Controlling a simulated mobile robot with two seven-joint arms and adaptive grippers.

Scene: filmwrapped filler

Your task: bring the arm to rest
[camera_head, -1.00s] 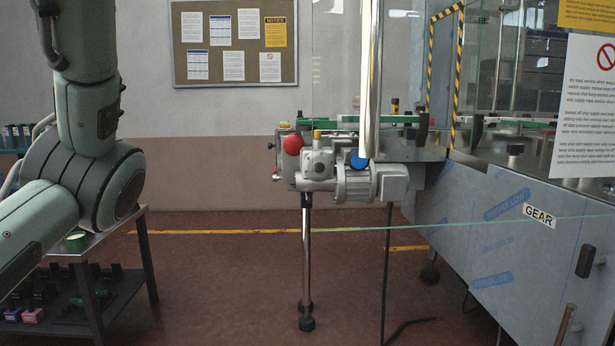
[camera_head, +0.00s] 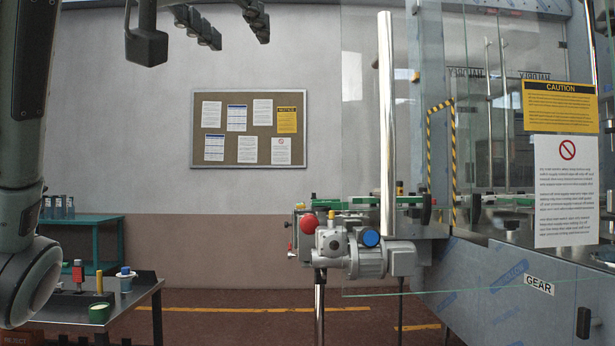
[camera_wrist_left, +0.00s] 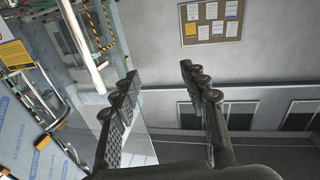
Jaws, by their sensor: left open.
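My left gripper (camera_head: 237,36) hangs in from the top edge of the head view, left of centre, with its two dark knobbed fingers apart. In the left wrist view the gripper (camera_wrist_left: 158,72) is open, with nothing between its fingers and grey wall beyond. My left arm (camera_head: 22,170) runs down the left edge of the head view. My right gripper is not in view.
A machine with a motor (camera_head: 365,258) and glass panels stands centre to right. A workbench (camera_head: 140,298) with small items is at lower left, a teal table (camera_head: 85,220) behind it. A notice board (camera_head: 248,98) hangs on the back wall.

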